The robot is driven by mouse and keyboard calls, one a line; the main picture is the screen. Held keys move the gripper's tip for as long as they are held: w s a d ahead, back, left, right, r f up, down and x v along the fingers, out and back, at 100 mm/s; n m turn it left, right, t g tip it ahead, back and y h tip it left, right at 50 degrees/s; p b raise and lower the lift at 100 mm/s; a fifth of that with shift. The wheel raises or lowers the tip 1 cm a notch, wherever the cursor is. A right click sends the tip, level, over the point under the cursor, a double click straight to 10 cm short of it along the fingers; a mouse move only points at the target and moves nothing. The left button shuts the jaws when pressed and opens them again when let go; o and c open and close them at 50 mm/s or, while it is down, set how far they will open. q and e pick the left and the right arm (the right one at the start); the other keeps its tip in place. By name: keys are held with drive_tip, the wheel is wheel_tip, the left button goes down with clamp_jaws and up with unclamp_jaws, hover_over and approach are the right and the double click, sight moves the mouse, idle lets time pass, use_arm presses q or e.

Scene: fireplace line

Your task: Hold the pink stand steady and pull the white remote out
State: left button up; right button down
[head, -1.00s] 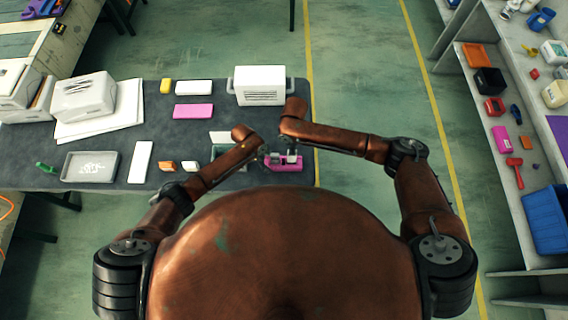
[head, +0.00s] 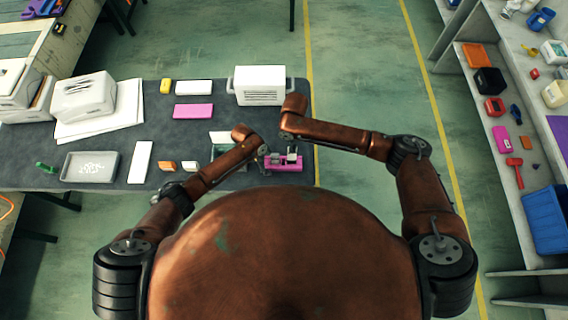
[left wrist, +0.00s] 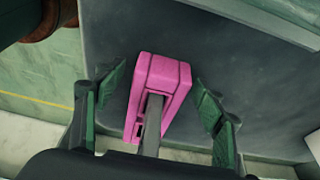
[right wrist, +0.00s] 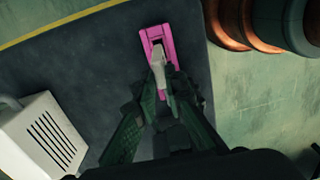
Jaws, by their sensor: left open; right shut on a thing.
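The pink stand (head: 284,165) is at the table's near right edge. In the left wrist view the stand (left wrist: 160,75) lies between the spread fingers of my open left gripper (left wrist: 155,105), with visible gaps on both sides. A grey bar runs from its slot toward that camera; I cannot tell if it is the remote. In the right wrist view my right gripper (right wrist: 158,88) is shut on the pale end of the white remote (right wrist: 158,57), above the stand (right wrist: 150,38). How far the remote sits in the slot is hidden.
A white ribbed box (head: 260,86) stands behind the grippers. A pink block (head: 193,111), a white block (head: 193,87) and a grey tray (head: 90,166) are farther left. The table's right edge is close to the stand; open floor lies beyond.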

use_arm(q)
drive_tip(key=v, duration=1.2)
idle(0.5)
